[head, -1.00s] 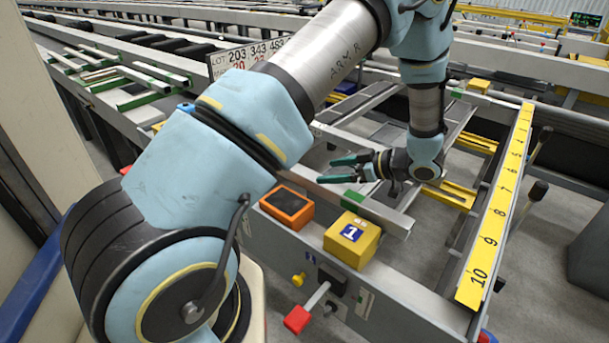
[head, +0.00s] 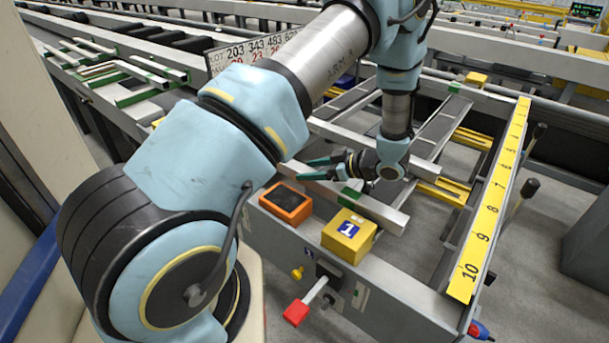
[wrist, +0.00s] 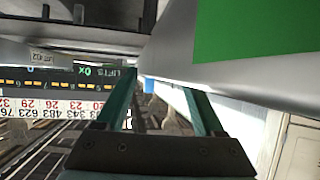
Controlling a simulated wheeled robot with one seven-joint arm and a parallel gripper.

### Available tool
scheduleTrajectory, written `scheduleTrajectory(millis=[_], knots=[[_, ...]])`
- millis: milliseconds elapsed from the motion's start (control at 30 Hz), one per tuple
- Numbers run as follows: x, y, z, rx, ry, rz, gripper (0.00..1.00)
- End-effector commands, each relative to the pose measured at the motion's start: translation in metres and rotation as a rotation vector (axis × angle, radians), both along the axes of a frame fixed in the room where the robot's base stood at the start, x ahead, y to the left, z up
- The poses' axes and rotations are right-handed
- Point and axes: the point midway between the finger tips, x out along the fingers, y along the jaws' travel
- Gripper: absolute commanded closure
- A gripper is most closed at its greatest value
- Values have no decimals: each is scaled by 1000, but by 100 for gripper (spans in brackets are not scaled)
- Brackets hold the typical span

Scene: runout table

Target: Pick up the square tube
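A grey metal square tube (head: 385,213) lies slantwise across the near end of the runout table, its near end to the right of my gripper. My gripper (head: 302,170) is level with the tube's far part in the head view, with its two dark green fingers apart and pointing left. In the wrist view the gripper (wrist: 160,88) is open, and a grey bar with a green patch (wrist: 245,28) fills the upper right, close to the right finger. I cannot tell whether the tube is between the fingers or touching them.
An orange box with a dark top (head: 286,203) and a yellow block marked 1 (head: 349,236) sit on the table's near edge. A red-ended lever (head: 297,313) sticks out in front. A yellow numbered scale (head: 492,205) runs along the right. A number board (head: 250,52) stands behind my arm.

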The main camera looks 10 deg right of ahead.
Motion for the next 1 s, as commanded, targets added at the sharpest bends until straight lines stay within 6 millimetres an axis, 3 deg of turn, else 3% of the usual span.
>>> scheduleTrajectory(millis=[67, 600, 1000], knots=[[0, 0, 0, 0, 0, 0, 40], [0, -1, 0, -1, -1, 0, 100], [1, -1, 2, -1, -4, 1, 100]])
